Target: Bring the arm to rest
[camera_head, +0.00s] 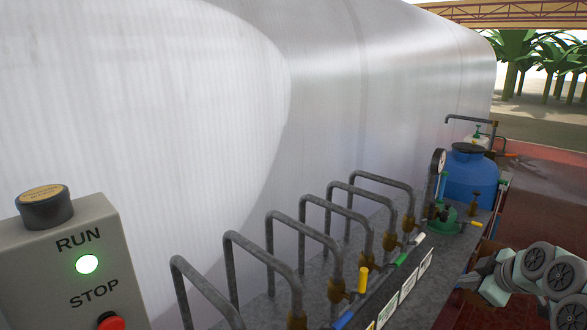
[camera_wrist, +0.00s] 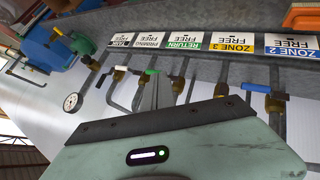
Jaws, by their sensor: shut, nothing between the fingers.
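My gripper (camera_wrist: 155,92) shows in the wrist view as narrow grey fingers standing up from my pale green wrist housing, which has a small lit indicator. The fingers are together with nothing between them. They appear in front of the row of valves; I cannot tell the distance. In the head view, pale green and grey links of my arm (camera_head: 535,280) are folded at the lower right, beside the bench. The fingers cannot be made out there.
Bent grey pipes with coloured valve handles line the bench, including a yellow handle (camera_head: 363,280) and blue handle (camera_wrist: 256,88). A blue tank (camera_head: 470,178) and pressure gauge (camera_head: 438,161) stand beyond. A RUN/STOP box (camera_head: 82,262) with a lit green light is at left.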

